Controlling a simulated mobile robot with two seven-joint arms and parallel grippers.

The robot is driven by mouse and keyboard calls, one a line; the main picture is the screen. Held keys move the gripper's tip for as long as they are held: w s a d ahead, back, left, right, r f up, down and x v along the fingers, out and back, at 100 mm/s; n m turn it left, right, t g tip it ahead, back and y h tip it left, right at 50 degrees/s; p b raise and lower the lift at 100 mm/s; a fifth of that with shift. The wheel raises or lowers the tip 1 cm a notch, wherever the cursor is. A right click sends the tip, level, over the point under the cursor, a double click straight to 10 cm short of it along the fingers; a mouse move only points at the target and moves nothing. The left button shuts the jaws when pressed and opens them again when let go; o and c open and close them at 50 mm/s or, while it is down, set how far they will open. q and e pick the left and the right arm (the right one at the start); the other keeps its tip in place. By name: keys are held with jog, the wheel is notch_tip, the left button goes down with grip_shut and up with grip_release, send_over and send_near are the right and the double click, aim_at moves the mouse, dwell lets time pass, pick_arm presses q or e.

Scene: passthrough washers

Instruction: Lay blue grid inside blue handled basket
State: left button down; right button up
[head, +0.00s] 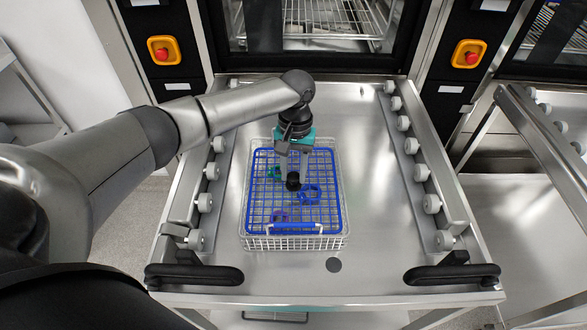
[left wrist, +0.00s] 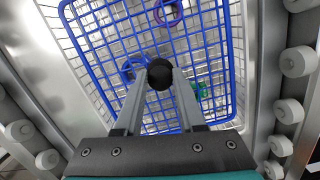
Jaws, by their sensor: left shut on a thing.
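The blue grid (head: 262,153) lies level over the wire basket (head: 245,241), with its outline within the basket's outline. I cannot tell whether it rests inside or hovers just above. It also fills much of the left wrist view (left wrist: 229,60). A round black knob (head: 293,183) stands at about the grid's middle. My left gripper (head: 292,178) points down and is shut on this knob, which shows between the fingertips in the left wrist view (left wrist: 160,73). Green, blue and purple pieces show through the grid. My right gripper is not in view.
The basket stands on a steel trolley top (head: 375,225) between two rows of white rollers (head: 421,173). Black handles (head: 452,275) sit at the front corners. An open washer (head: 320,22) is behind. The steel right of the basket is clear.

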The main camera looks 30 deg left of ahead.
aim_at(294, 176)
pick_arm(q)
jog(key=shift+f+b, duration=0.3)
jog(key=shift+f, duration=0.6)
jog(key=shift+c, duration=2.2)
grip_release()
notch_tip(294, 176, up, 4)
jog(key=p, duration=0.5)
jog(key=shift+r, duration=0.15)
notch_tip(294, 176, up, 11)
jog(key=p, duration=1.3)
